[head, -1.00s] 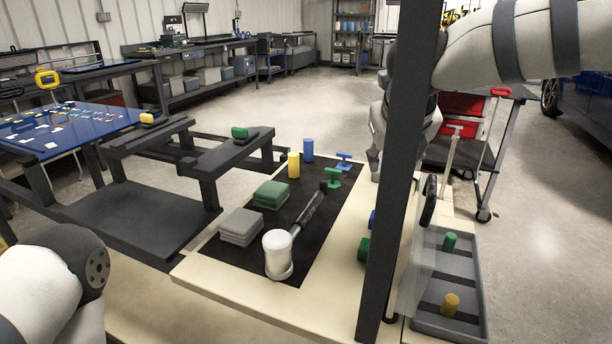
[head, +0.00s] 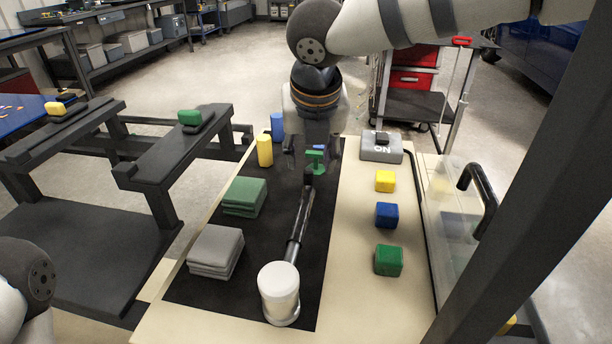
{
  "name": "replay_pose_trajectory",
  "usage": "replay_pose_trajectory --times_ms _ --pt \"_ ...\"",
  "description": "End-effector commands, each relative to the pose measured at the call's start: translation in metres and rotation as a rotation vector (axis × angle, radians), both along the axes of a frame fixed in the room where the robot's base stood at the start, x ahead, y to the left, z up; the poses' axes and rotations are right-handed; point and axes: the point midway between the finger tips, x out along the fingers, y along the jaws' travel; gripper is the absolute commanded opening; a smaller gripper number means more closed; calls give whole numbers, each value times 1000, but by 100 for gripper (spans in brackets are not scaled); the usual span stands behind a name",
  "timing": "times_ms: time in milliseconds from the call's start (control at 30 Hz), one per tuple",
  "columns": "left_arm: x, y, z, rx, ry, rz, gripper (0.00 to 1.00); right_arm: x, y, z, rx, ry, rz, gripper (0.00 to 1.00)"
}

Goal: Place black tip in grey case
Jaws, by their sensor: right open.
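My right gripper (head: 314,168) points down over the far part of the black mat (head: 277,226), open. A green T-shaped piece (head: 315,157) shows between its fingers; I cannot tell whether they touch it. A blue piece behind is mostly hidden. A mallet-like tool with a white head (head: 279,288) and dark shaft (head: 300,222) lies on the mat; its black end (head: 308,179) is just below the green piece. I cannot single out a loose black tip for certain. The grey case with cylinders is almost wholly out of view. My left gripper is out of view.
Grey pads (head: 214,251), green pads (head: 244,196), a yellow cylinder (head: 265,151) and a blue cylinder (head: 277,126) stand on the mat's left. Yellow (head: 385,181), blue (head: 386,215) and green (head: 388,260) blocks and a grey switch box (head: 381,153) line the right.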

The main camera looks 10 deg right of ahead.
Motion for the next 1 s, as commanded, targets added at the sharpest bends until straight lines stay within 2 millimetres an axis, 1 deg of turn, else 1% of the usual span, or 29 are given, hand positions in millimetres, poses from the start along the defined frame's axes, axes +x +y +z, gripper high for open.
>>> replay_pose_trajectory --times_ms 133,300,333,533,567,600,667,700,833,867,1000 --pt "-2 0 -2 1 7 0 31 8 -2 -13 -1 -1 -1 41" --pt "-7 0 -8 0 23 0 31 22 -4 -44 -1 2 0 41" --pt "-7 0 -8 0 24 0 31 23 -4 -47 -1 2 0 41" --pt "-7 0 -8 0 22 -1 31 25 -4 -47 1 -4 -1 41" --pt "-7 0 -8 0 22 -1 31 25 -4 -46 1 -4 -1 36" --pt "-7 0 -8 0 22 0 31 25 -4 -46 1 -4 -1 27" --pt "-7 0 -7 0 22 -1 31 25 -4 -46 0 -4 0 14" --pt "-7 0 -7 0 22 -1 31 25 -4 -46 1 -4 -1 6" --pt "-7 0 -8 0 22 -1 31 25 -4 -46 -1 -4 0 5" --pt "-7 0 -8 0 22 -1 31 25 -4 -46 -1 -4 0 3" --pt "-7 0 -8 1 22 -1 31 25 -4 -46 0 -3 0 3"
